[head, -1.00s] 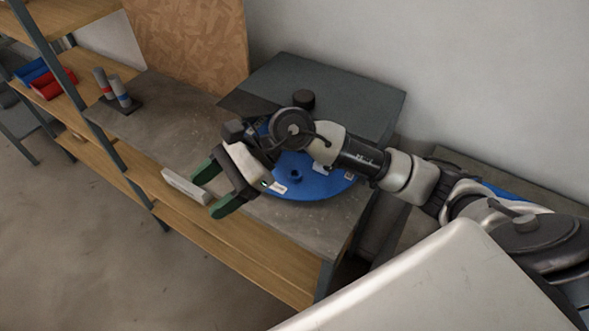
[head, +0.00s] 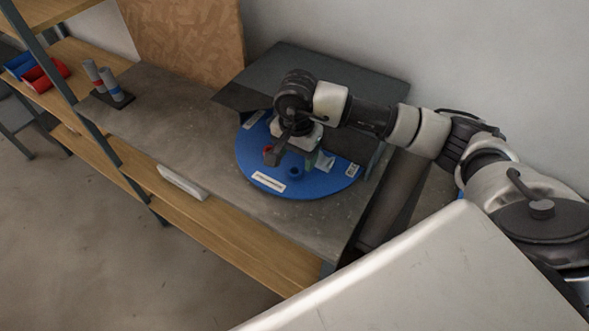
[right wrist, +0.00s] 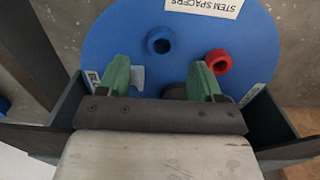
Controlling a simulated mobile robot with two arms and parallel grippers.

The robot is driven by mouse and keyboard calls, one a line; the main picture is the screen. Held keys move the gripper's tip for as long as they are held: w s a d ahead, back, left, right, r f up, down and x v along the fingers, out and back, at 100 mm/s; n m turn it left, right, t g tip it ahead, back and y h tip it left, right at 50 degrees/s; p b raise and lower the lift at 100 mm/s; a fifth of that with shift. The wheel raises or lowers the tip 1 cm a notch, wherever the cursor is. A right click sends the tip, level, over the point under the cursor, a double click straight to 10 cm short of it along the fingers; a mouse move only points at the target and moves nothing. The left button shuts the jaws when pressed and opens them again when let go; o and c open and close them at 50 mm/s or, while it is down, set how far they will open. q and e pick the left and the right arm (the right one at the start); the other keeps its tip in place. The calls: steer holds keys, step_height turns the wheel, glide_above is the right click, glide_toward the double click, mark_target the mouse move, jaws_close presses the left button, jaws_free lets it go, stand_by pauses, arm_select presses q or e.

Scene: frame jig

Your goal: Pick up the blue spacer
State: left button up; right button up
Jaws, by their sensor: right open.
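The blue spacer (head: 295,172) is a small ring-shaped piece standing on the blue round board (head: 325,186). In the right wrist view the blue spacer (right wrist: 161,40) shows its open top, beyond the fingertips and between their lines. A red spacer (right wrist: 218,61) stands to its right, close to the right-hand finger; it shows partly in the head view (head: 267,150). My right gripper (head: 291,160) points down over the board. Its green fingers (right wrist: 160,76) are apart with no spacer between them. My left gripper is in neither view.
The board lies on a grey bench (head: 203,141) before a dark raised panel (head: 345,85). White labels lie on the board. A small rack with grey posts (head: 112,95) stands at the bench's far left. A shelf at left holds red and blue bins (head: 43,73).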

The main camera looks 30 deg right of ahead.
mark_target(296, 169)
step_height(296, 169, down, 4)
steer(key=shift+a+r+p, duration=0.15)
steer(key=shift+p, duration=0.7)
steer(key=shift+f, duration=0.45)
steer(key=c, duration=1)
